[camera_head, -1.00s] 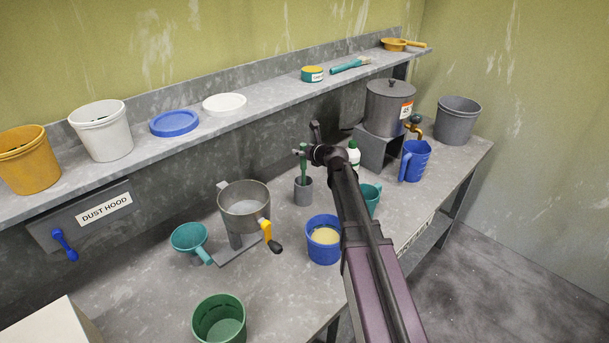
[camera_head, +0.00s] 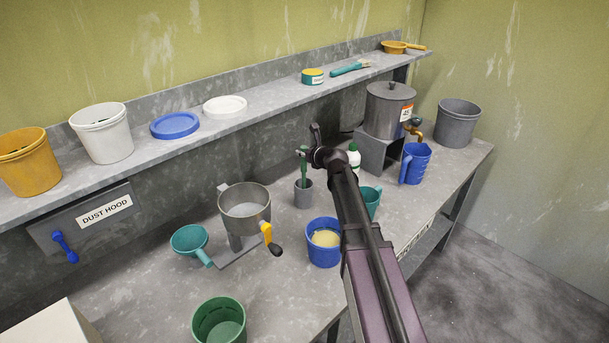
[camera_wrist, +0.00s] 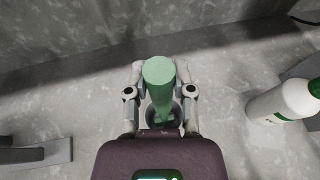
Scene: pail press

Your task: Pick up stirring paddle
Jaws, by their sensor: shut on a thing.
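The stirring paddle is a green stick (camera_head: 303,167) that stands upright in a small grey cup (camera_head: 304,194) on the bench. In the wrist view, the paddle's round green end (camera_wrist: 159,71) is between my fingers, and part of the cup's rim shows below. My gripper (camera_head: 303,152) is shut on the upper part of the paddle; it also shows in the wrist view (camera_wrist: 160,95). The paddle's lower end is hidden inside the cup.
A white bottle with a green cap (camera_head: 354,159) stands to the right of the cup. A grey press pail (camera_head: 245,208) is at left, a blue pail (camera_head: 323,250) in front. A grey urn (camera_head: 388,108) stands at right. A shelf (camera_head: 270,97) runs behind.

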